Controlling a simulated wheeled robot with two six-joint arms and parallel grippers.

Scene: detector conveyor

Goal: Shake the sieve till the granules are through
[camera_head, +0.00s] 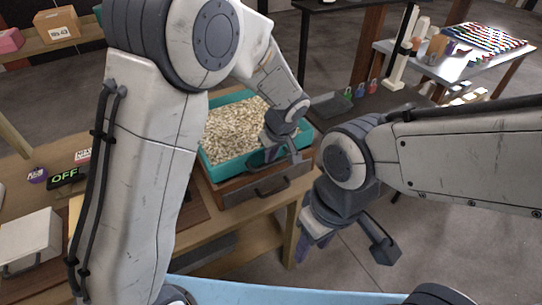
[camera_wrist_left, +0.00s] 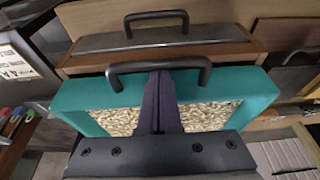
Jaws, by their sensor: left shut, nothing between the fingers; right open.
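The sieve is a teal-rimmed tray (camera_head: 212,165) full of pale granules (camera_head: 232,130), at the middle of the head view. In the left wrist view its teal frame (camera_wrist_left: 85,100) shows with a dark bar handle (camera_wrist_left: 125,68) on its near wall. My left gripper (camera_head: 281,156) is at the handle side of the sieve. Its fingers (camera_wrist_left: 163,80) are shut together and overlap the handle in the wrist view; I cannot tell if they touch it. My right gripper (camera_head: 343,250) is open and empty, right of and in front of the sieve.
Under the sieve is a wooden box (camera_head: 240,189) with its own dark handle (camera_head: 271,187), on a wooden bench. Coloured padlocks (camera_head: 361,90) stand on a dark table behind.

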